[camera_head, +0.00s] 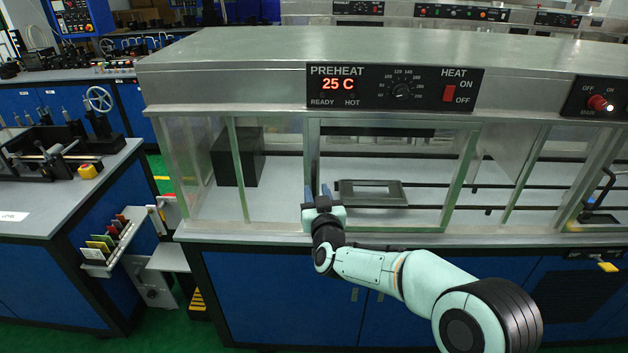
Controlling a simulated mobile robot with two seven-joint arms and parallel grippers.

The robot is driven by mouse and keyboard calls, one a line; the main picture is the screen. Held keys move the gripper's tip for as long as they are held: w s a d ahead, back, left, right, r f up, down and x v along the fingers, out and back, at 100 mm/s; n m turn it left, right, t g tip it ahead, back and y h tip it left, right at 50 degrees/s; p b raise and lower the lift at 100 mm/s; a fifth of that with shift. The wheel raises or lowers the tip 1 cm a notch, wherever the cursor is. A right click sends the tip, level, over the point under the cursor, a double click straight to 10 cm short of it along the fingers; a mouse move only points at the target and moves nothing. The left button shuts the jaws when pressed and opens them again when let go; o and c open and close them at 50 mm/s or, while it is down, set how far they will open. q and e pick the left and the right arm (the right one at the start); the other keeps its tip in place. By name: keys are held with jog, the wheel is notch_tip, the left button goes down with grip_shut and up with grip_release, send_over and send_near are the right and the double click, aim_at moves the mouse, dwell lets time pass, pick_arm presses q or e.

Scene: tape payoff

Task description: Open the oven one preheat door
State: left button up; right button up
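The oven one preheat door (462,170) is a clear glass panel with a pale green frame, below the black PREHEAT panel (430,88). It looks shut, though the glass makes this hard to judge. My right gripper (318,191) is at the door's lower left side. Through the glass I see a dark flat frame (371,201) on rails inside. My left gripper is not in view.
The display reads 25 C and a red HEAT switch (449,93) is beside the dial. A dark box (238,157) stands behind the glass at left. A bench with tools (40,215) is at the left. Blue cabinets (270,297) lie below the oven ledge.

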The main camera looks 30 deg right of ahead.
aim_at(315, 185)
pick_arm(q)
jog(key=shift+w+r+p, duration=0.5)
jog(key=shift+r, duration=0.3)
pick_arm(e)
jog(key=shift+x, duration=2.3)
jog(key=shift+c, duration=0.3)
grip_shut()
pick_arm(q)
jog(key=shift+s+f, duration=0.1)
pick_arm(e)
jog(key=shift+s, duration=0.1)
